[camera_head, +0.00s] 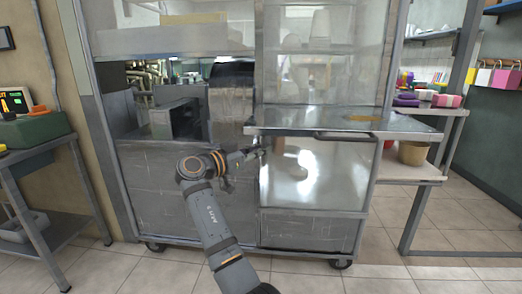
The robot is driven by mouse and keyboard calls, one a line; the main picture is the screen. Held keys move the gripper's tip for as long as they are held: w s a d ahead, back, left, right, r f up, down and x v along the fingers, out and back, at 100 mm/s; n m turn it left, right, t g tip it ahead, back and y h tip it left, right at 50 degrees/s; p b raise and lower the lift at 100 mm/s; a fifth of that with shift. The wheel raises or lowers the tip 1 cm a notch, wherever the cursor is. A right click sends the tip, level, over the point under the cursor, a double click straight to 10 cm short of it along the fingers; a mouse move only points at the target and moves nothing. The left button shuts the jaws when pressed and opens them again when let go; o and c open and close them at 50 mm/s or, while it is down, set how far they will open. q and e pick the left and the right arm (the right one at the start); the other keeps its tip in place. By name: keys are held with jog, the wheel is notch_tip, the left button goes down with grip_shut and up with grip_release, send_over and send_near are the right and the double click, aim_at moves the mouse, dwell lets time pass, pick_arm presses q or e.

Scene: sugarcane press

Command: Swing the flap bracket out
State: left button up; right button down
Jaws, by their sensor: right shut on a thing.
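My right gripper (256,152) reaches up to the front of the steel press cart, just below the left end of the raised flap (290,127). Its fingers are shut on the flap bracket, which is small here and mostly hidden by the fingers, so its angle cannot be told. The flap is a level metal sheet with a dark handle (345,135) on its front edge. My left gripper is not in view.
The cart (170,190) stands on castors, with glass panes above. A green scale (35,127) sits on a side table at the left. A shelf (415,172) with a tan bucket (413,153) stands at the right. Tiled floor lies clear in front.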

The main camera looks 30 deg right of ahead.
jog(key=shift+w+a+r+t, duration=0.1)
jog(key=shift+w+r+t, duration=0.2)
jog(key=c, duration=1.4)
grip_release()
jog(key=shift+w+a+f, duration=0.1)
jog(key=shift+w+f, duration=0.2)
jog(key=shift+w, duration=0.1)
jog(key=shift+s+f, duration=0.1)
jog(key=shift+s, duration=0.05)
